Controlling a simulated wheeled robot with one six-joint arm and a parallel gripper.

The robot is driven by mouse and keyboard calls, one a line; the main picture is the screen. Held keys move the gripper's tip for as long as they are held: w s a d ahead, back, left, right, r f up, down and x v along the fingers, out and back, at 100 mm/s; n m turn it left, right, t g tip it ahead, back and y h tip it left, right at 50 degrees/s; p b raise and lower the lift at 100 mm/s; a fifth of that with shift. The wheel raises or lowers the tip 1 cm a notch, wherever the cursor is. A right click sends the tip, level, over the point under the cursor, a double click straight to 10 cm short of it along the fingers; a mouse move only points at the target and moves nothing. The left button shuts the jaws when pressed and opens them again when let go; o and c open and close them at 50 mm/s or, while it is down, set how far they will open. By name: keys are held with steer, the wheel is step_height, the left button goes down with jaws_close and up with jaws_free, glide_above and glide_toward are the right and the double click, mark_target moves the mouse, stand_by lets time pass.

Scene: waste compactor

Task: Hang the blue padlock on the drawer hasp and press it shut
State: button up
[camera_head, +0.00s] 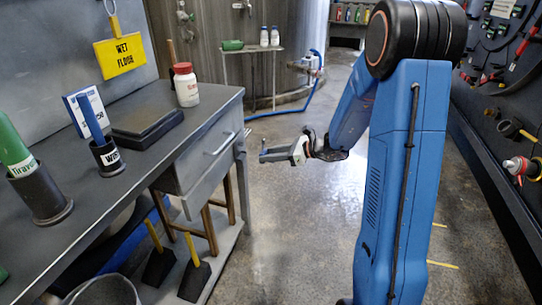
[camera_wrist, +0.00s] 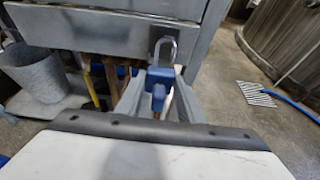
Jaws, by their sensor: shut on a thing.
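My gripper (camera_head: 266,155) is in the aisle, just right of the workbench's drawer (camera_head: 212,152). In the wrist view my gripper (camera_wrist: 158,104) is shut on the blue padlock (camera_wrist: 159,76), its fingers on either side of the blue body. The padlock's grey shackle (camera_wrist: 174,51) points up and overlaps a dark hasp plate (camera_wrist: 153,36) on the drawer front (camera_wrist: 100,33). In the head view a gap shows between gripper and drawer, so the padlock looks apart from the hasp. Whether the shackle is open is too small to tell.
The workbench (camera_head: 215,100) carries a scale (camera_head: 147,125), a white jar (camera_head: 186,86) and dark cup holders. A drawer handle (camera_head: 221,143) sticks out. Brushes and a grey bucket (camera_wrist: 35,72) stand below. The floor right of the bench is clear; a blue hose (camera_head: 285,112) lies farther back.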

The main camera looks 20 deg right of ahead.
mark_target(263, 151)
steer(key=shift+w+a, duration=0.8)
steer(key=shift+a, duration=0.25)
steer(key=shift+w+a, duration=0.75)
steer(key=shift+a, duration=0.3)
steer(key=shift+w+a, duration=0.6)
steer(key=shift+a, duration=0.25)
steer(key=shift+w+a, duration=0.6)
steer(key=shift+a, duration=0.25)
stand_by(1.2)
steer(key=shift+f, duration=0.15)
stand_by(0.4)
steer(key=o, duration=1.1)
steer(key=shift+c, duration=0.4)
steer(key=shift+v, duration=3.5)
